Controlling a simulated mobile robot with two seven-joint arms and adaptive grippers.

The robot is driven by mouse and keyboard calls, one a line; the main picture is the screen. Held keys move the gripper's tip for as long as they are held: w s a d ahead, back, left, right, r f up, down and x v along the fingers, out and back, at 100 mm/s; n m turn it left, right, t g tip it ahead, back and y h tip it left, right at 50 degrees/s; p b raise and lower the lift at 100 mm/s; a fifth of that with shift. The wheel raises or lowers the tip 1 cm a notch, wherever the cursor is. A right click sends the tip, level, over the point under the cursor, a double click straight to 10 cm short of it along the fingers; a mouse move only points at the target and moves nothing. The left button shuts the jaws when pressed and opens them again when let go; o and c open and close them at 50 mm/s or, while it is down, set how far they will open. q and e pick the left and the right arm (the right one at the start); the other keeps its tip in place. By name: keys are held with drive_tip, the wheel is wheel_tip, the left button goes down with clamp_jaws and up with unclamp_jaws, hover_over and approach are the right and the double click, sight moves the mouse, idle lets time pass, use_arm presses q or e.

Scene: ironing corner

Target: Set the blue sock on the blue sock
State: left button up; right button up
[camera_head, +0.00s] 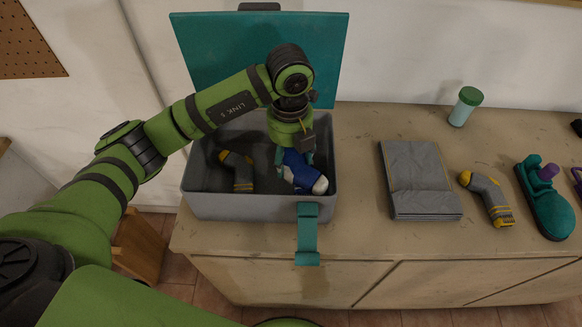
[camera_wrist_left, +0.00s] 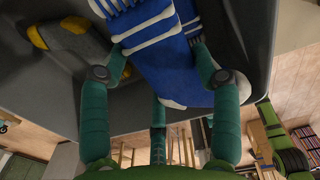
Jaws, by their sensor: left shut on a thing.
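My left gripper (camera_head: 296,155) reaches down into the open grey box (camera_head: 257,209) and is shut on a blue sock (camera_head: 304,173) with white parts, at the box's right side. In the left wrist view, the fingers of the left gripper (camera_wrist_left: 160,60) sit on both sides of blue knit (camera_wrist_left: 180,68) with white stripes and a white end. Blue and white fabric fills the space between and beyond the fingers. I cannot tell whether it is one blue sock or two lying together. My right gripper is not in view.
A grey and yellow sock (camera_head: 238,171) lies in the box's left part. The teal lid (camera_head: 215,62) stands open behind. On the cabinet top (camera_head: 355,215) are a folded grey cloth (camera_head: 420,178), another grey-yellow sock (camera_head: 487,196), a green iron (camera_head: 546,203) and a green-capped bottle (camera_head: 464,107).

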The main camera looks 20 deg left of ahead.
use_arm(q)
wheel_tip(320, 180, down, 3)
drive_tip(key=shift+r, duration=0.1)
wheel_tip(320, 180, down, 4)
drive_tip(key=shift+r+p, duration=0.2)
drive_tip(key=shift+p, duration=0.5)
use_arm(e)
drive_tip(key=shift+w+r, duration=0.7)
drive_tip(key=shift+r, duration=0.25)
use_arm(q)
drive_tip(key=shift+f, duration=0.1)
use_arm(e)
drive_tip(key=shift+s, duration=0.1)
use_arm(q)
drive_tip(key=shift+f+b, duration=0.15)
drive_tip(key=shift+b, duration=0.15)
drive_tip(key=o, duration=1.1)
drive_tip(key=shift+o, duration=0.2)
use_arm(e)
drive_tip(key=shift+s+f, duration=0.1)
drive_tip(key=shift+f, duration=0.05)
